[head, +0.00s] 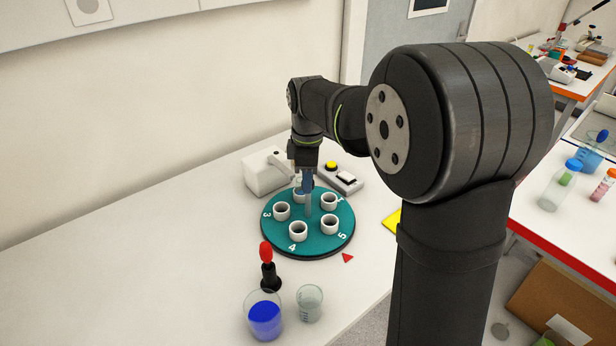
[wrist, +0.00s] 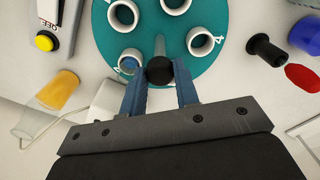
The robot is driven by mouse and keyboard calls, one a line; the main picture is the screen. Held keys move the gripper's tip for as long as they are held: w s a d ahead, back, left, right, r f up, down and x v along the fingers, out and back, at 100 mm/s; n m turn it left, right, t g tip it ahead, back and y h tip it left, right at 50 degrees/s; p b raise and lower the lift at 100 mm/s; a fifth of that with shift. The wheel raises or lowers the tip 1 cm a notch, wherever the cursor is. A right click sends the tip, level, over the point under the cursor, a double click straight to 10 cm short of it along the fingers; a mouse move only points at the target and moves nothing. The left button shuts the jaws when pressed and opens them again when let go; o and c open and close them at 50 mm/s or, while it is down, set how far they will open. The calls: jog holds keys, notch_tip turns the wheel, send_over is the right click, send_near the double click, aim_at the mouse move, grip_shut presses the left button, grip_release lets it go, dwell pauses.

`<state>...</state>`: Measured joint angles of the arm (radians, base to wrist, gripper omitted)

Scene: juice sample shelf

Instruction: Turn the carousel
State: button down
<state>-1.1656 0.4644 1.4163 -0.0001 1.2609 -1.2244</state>
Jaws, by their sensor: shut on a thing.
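The carousel (head: 275,237) is a round teal disc on the white table, with numbers on its rim and several white cup holders around it. Numbers 3, 4 and 5 can be read in the head view. A grey post (head: 308,205) stands up from the disc. In the wrist view the post ends in a round black knob (wrist: 159,71). My gripper (head: 306,184) points down over the disc, its blue fingers on either side of the knob, closed on it. One holder (wrist: 129,61) beside the left finger shows blue inside. A red triangle (head: 347,257) lies just off the disc's rim.
A white block (head: 265,173) and a grey box with a yellow button (head: 331,165) stand behind the carousel. In front are a red-topped black object (head: 269,273), a beaker of blue liquid (head: 264,318) and a clear beaker (head: 309,303). The table's left is clear.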

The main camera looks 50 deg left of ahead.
jog(key=shift+n, duration=2.3)
jog(key=c, duration=1.1)
grip_release()
jog(key=shift+r, duration=0.15)
notch_tip(320, 180, up, 17)
